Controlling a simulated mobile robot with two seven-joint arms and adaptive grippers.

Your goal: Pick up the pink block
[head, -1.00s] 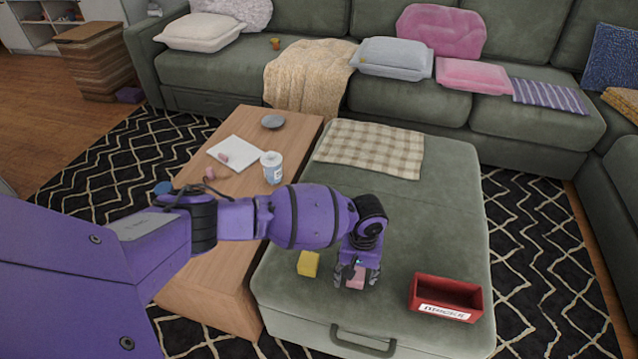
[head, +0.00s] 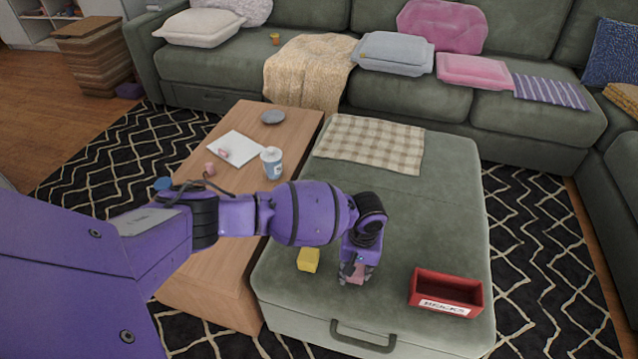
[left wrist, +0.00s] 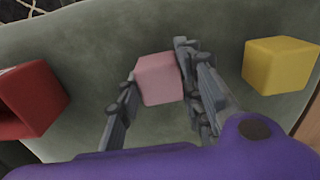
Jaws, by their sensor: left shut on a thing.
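The pink block (head: 357,276) is on the green ottoman (head: 440,215), partly hidden by my left gripper in the head view. My left gripper (head: 355,278) points down from above with its fingers on both sides of the block. In the left wrist view the pink block (left wrist: 158,79) sits between the fingertips of the left gripper (left wrist: 157,85), which is shut on it. I cannot tell any clear gap under the block. My right gripper is in neither view.
A yellow block (head: 308,260) lies left of the pink one. A red open box (head: 446,292) with a white label stands to the right. A checked cloth (head: 370,148) covers the ottoman's far end. A wooden table (head: 225,238) with a cup (head: 272,164) adjoins on the left.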

